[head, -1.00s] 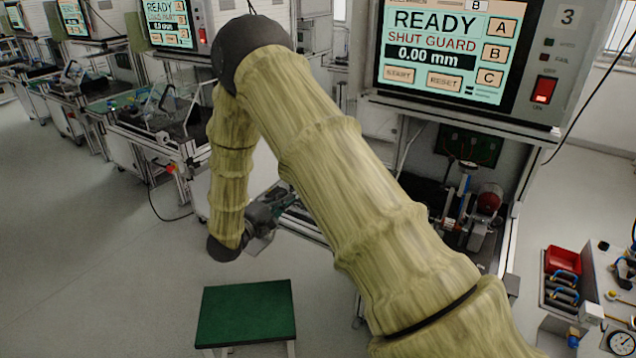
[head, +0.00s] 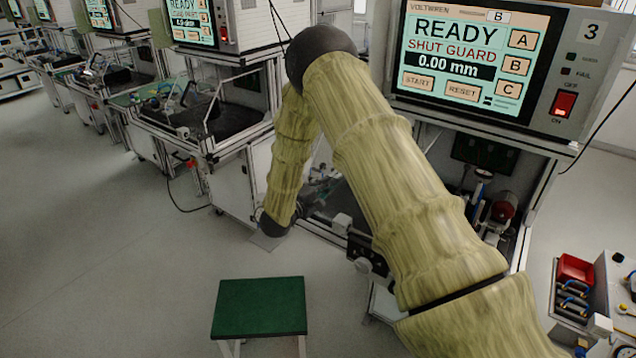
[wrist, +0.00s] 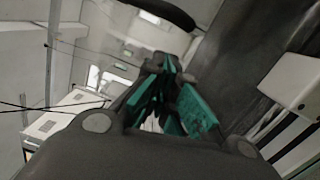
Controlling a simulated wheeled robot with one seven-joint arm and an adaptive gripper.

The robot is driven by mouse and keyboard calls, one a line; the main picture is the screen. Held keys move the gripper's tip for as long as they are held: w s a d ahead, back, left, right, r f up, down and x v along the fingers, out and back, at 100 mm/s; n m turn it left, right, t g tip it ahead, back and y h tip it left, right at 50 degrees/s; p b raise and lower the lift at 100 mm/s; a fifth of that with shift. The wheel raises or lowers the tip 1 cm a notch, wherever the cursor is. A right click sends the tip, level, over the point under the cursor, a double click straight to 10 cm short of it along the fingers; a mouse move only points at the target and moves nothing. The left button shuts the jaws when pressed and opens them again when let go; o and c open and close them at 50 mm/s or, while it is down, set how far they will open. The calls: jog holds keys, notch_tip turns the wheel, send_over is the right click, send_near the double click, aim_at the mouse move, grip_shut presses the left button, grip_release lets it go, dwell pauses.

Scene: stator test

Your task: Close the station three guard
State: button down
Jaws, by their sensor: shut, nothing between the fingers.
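Station three (head: 592,28) stands at the right in the head view. Its screen (head: 472,55) reads READY, SHUT GUARD, 0.00 mm. The work bay (head: 490,190) under the screen is partly hidden by my arm, and I cannot make out the whole guard there. My gripper (wrist: 165,95) shows in the wrist view with teal finger pads close together and nothing between them. A black curved bar (wrist: 160,10), perhaps a guard handle, crosses the top of that view beyond the fingers, apart from them. In the head view my gripper is not clearly visible near the bay's left side.
A green-topped stool (head: 260,305) stands on the floor in front of the station. A cart with a red bin (head: 576,268) and blue-handled tools is at the lower right. Other stations (head: 190,110) line the left. The floor (head: 110,250) at the left is clear.

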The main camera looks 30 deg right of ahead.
jog(key=shift+s+d+r+p, duration=0.1)
jog(key=shift+s+d+p, duration=0.2)
jog(key=shift+s, duration=0.2)
jog(key=shift+s+d+r+p, duration=0.15)
jog(key=shift+s+d, duration=0.1)
jog(key=shift+s, duration=0.25)
jog(key=shift+s, duration=0.2)
